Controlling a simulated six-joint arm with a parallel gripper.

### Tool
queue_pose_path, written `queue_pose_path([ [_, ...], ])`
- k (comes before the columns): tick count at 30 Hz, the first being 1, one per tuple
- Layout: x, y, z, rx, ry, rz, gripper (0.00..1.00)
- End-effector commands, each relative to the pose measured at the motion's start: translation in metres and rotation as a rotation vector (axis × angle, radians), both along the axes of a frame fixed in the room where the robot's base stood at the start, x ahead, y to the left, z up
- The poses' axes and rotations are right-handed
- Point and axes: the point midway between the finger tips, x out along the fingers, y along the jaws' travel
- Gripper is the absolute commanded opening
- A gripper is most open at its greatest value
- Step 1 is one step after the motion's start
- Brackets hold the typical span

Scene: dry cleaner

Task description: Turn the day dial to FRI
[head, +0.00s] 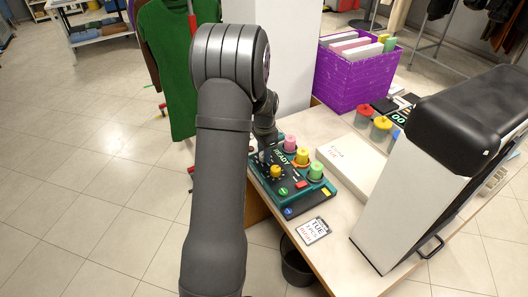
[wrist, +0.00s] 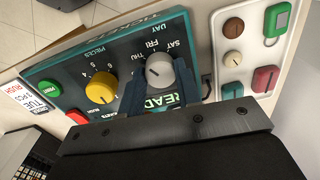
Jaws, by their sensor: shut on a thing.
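The teal ticket machine (head: 300,203) sits on the counter, with READY lettering on its face. In the wrist view its panel (wrist: 75,72) carries a grey day dial (wrist: 160,68), ringed by the day labels THU, FRI and SAT. My gripper (wrist: 158,88) has its fingers on either side of the grey dial and is shut on it. A small mark shows on the dial face, but I cannot tell which day it points to. In the head view my arm and gripper (head: 264,142) cover the dial.
A yellow pieces dial (wrist: 101,87) is beside the grey one, with green PRINT (wrist: 50,89) and red (wrist: 77,116) buttons. A TUE ticket (head: 313,230) lies in front. A white box (head: 350,165) and a tall black-topped unit (head: 405,185) stand right. A purple crate (head: 350,80) stands behind.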

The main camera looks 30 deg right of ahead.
Motion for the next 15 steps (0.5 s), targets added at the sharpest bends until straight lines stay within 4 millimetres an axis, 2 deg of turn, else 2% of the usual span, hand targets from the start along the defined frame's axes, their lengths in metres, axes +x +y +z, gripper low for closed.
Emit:
queue_pose_path([
  [15,0.0012,0.0004,0.0008,-0.001,-0.002,-0.404,0.08],
])
